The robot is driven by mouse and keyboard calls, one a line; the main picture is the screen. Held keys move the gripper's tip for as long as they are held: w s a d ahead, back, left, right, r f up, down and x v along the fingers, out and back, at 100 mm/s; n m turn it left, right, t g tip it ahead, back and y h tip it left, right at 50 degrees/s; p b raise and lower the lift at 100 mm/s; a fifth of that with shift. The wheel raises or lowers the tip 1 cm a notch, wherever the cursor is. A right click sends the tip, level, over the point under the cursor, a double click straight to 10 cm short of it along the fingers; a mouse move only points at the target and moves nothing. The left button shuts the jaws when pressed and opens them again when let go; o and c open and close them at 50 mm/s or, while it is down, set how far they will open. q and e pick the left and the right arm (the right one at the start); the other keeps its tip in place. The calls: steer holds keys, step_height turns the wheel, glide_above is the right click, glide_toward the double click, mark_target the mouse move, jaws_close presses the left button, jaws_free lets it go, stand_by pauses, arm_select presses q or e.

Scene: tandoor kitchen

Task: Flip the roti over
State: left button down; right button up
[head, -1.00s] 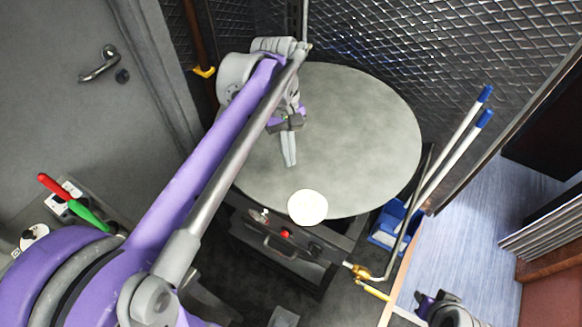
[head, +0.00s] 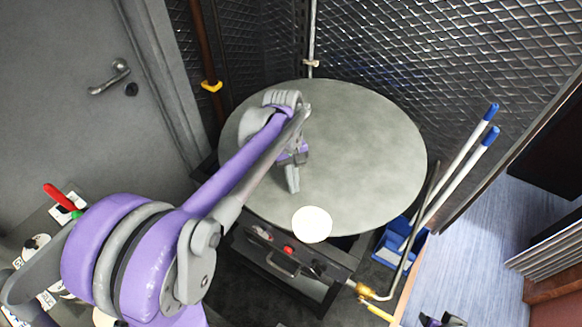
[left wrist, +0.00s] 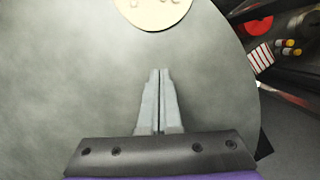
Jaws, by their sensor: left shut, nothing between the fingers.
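The roti (head: 312,224) is a pale, flat disc at the front edge of the round grey griddle (head: 370,150). In the head view it seems to reach slightly past the rim. My left gripper (head: 293,190) is over the griddle, behind and a little left of the roti, with its fingers shut and empty, pointing down. In the left wrist view the shut fingers (left wrist: 160,90) point toward the roti (left wrist: 153,8), which is apart from them and cut off by the top edge; it shows a few faint marks. Only a bit of my right gripper (head: 442,320) shows at the bottom edge.
A burner stand with a red knob (head: 289,249) is below the griddle's front. Blue-tipped poles (head: 455,175) and a blue bin (head: 398,240) stand at the right. A mesh wall (head: 430,70) is behind. The griddle's right half is clear.

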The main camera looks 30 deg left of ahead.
mark_target(304, 210)
arm_select(q)
steer(key=s+d, duration=0.2)
steer(key=d, duration=0.1)
steer(key=shift+r, duration=0.2)
steer(key=shift+s, duration=0.1)
steer(key=shift+s+d, duration=0.7)
steer(key=shift+d, duration=0.3)
steer(key=shift+r, duration=0.1)
